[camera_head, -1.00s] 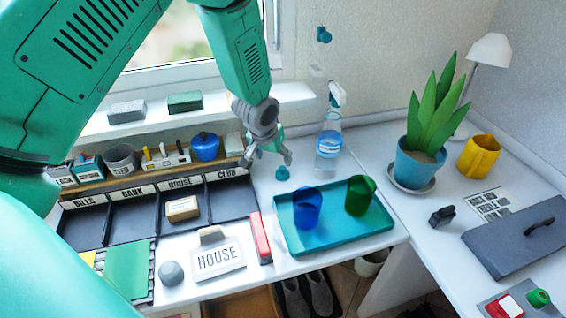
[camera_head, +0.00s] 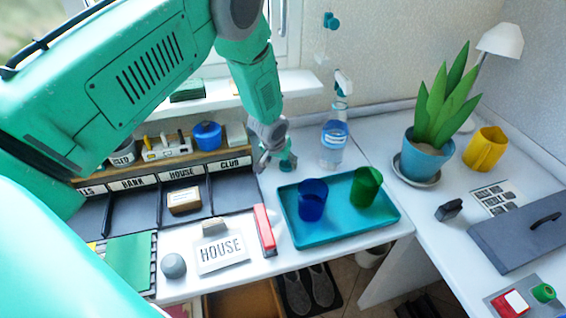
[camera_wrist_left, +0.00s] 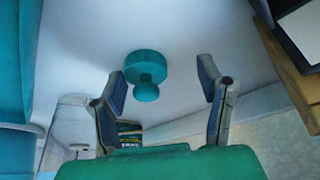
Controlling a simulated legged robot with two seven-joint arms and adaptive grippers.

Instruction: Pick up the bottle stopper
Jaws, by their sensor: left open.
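The teal bottle stopper (camera_head: 287,162) stands on the white desk, left of the spray bottle (camera_head: 333,150) and behind the teal tray (camera_head: 340,232). In the left wrist view the stopper (camera_wrist_left: 147,68) shows a wide round top and a smaller round knob. My left gripper (camera_head: 275,162) is open and low beside the stopper. In the wrist view its two fingers (camera_wrist_left: 163,82) are spread, with the stopper between their lines and closer to the left finger. I cannot tell whether a finger touches it. My right gripper is not in view.
Blue (camera_head: 312,200) and green (camera_head: 365,187) cups stand on the tray. The sorting organiser (camera_head: 235,190) is close on the left. A red stapler-like object (camera_head: 264,230) lies in front. A potted plant (camera_head: 425,160) stands at the right.

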